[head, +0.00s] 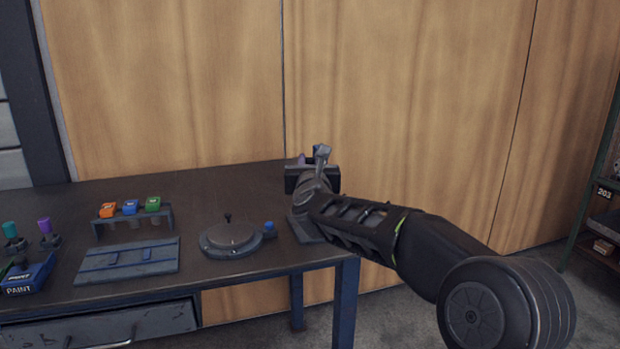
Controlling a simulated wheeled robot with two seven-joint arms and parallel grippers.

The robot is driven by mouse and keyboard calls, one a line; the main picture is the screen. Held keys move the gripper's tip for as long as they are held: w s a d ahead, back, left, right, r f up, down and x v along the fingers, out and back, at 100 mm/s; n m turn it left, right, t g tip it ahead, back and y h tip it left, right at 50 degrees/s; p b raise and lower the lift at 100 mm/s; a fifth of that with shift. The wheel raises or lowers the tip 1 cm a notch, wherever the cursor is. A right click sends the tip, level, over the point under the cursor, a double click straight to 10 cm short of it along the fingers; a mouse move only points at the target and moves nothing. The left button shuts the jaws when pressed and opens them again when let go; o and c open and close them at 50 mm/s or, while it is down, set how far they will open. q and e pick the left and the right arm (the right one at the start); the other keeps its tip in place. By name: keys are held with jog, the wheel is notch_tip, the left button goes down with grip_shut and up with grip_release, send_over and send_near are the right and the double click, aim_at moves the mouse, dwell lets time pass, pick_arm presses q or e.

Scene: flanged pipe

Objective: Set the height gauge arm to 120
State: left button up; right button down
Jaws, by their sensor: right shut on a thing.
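The height gauge stands at the right end of the dark table, mostly hidden behind my right arm; its flat base (303,227) shows beside the arm. My right gripper (314,172) is at the upper part of the gauge, shut on what appears to be the gauge arm. The gripped part is hidden by the hand, and a small purple bit shows just beside it. The scale and its reading cannot be seen from here. My left gripper is not in view.
On the table (200,185), left of the gauge, are a round dark plate device (230,238) with a blue knob, a rack (133,220) with orange, blue and green blocks, a flat blue-grey panel (128,262) and a paint box (28,278). A wooden wall stands behind.

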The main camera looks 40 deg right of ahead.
jog(key=c, duration=1.3)
grip_release()
jog(key=shift+o, duration=0.2)
jog(key=v, duration=0.7)
jog(key=shift+s+a+b, duration=0.25)
jog(key=shift+s+b, duration=0.1)
jog(key=shift+b, duration=0.05)
jog(key=shift+f, duration=0.1)
